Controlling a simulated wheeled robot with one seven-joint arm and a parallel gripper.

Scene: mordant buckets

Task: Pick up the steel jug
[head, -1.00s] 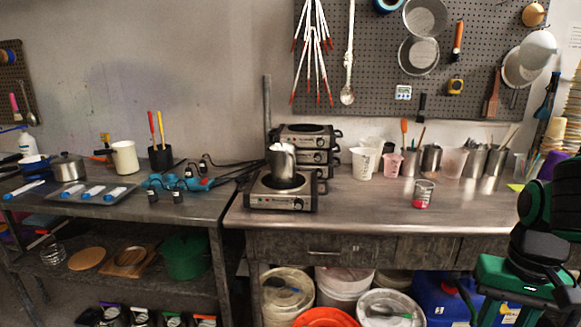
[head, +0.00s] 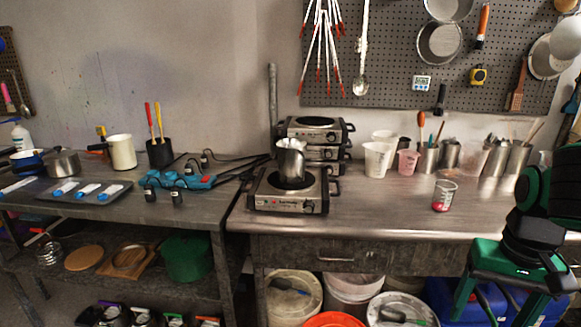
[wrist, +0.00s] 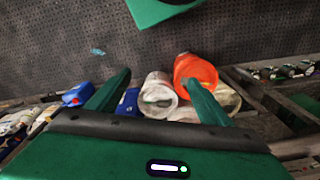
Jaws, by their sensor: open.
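The steel jug (head: 291,160) stands upright on the front hot plate (head: 288,191) near the left end of the right-hand bench, in the head view. In the wrist view my gripper (wrist: 160,84) is open and empty, its two green fingers spread wide, over the floor in front of the bench. In the head view my green and black arm is at the right edge, well to the right of the jug. The jug does not show in the wrist view.
Stacked hot plates (head: 316,138) stand close behind the jug. Plastic cups (head: 377,158) and a glass with red liquid (head: 444,195) are to its right. The bench top (head: 375,205) between is clear.

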